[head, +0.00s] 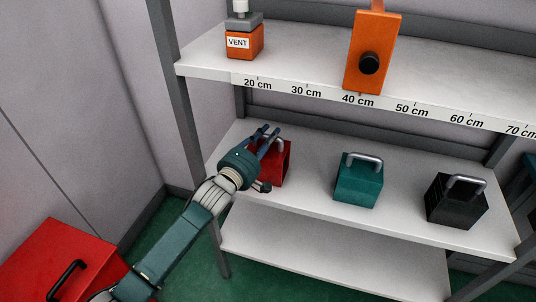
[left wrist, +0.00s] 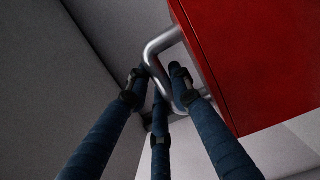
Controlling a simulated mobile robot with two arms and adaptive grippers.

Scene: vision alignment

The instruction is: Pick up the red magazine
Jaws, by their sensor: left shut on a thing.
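The red magazine (head: 279,164) is a red box with a silver handle, at the left end of the middle shelf in the head view. My left gripper (head: 267,136) reaches it from the left and partly hides it. In the left wrist view the red magazine (left wrist: 262,60) fills the upper right. There my left gripper (left wrist: 163,80) has its dark blue fingers closed around the silver handle (left wrist: 163,45). I cannot tell whether the box is clear of the shelf. My right gripper is not in view.
A teal box (head: 358,184) and a black box (head: 455,205) with handles stand to the right on the middle shelf (head: 310,190). Above, the ruled shelf holds an orange VENT block (head: 243,42) and an orange panel (head: 372,50). A large red case (head: 60,265) is at lower left.

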